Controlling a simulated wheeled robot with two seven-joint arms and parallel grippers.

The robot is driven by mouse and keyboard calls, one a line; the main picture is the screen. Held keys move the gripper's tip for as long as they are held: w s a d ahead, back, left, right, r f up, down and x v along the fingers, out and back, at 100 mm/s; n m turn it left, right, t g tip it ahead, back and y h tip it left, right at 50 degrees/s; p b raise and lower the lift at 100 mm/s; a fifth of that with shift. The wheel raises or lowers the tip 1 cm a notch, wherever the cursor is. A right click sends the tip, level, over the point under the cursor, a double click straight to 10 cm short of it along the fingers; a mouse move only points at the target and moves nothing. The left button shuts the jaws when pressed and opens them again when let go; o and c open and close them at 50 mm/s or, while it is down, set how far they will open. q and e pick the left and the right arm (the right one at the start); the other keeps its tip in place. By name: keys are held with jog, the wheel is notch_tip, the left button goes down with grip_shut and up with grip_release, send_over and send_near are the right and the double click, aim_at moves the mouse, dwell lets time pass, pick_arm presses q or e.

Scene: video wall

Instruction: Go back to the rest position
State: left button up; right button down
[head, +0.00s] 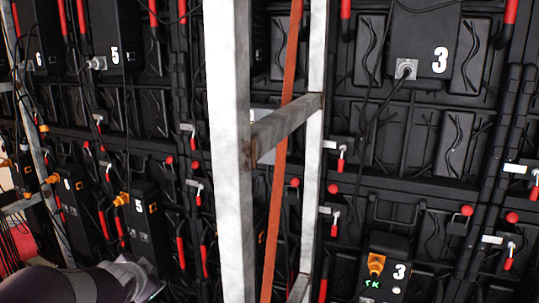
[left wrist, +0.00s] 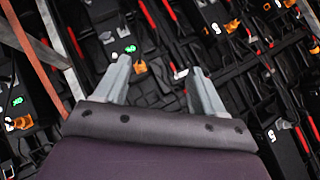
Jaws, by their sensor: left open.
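My left gripper (left wrist: 161,80) is open, with its two grey fingers spread wide apart. Nothing is between the fingers, and the back of the video wall shows beyond them. In the head view my left arm comes in at the lower left corner, in front of the lower modules. The fingers cannot be made out clearly there. My right gripper is in neither view.
A white metal post (head: 231,150) with a crossbar (head: 286,128) and an orange strap (head: 280,150) stands before the wall. Black numbered boxes, including upper box 3 (head: 424,30) and lower box 3 (head: 387,258), carry plugs and cables. Red-handled latches dot the panels.

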pick_arm(q)
jog(key=s+d+f+n+g+h, duration=0.1)
jog(key=s+d+f+n+g, duration=0.25)
jog(key=s+f, duration=0.5)
jog(key=s+d+f+n+g, duration=0.3)
jog(key=s+f+n+g, duration=0.15)
jog(key=s, duration=0.75)
notch_tip(320, 180, up, 18)
jog(key=s+d+m+g+p, duration=0.1)
jog(key=d+p, duration=0.1)
jog(key=p, duration=1.7)
jog(key=shift+s+r+h, duration=0.2)
jog(key=shift+s+h, duration=0.1)
jog(key=shift+s, duration=0.05)
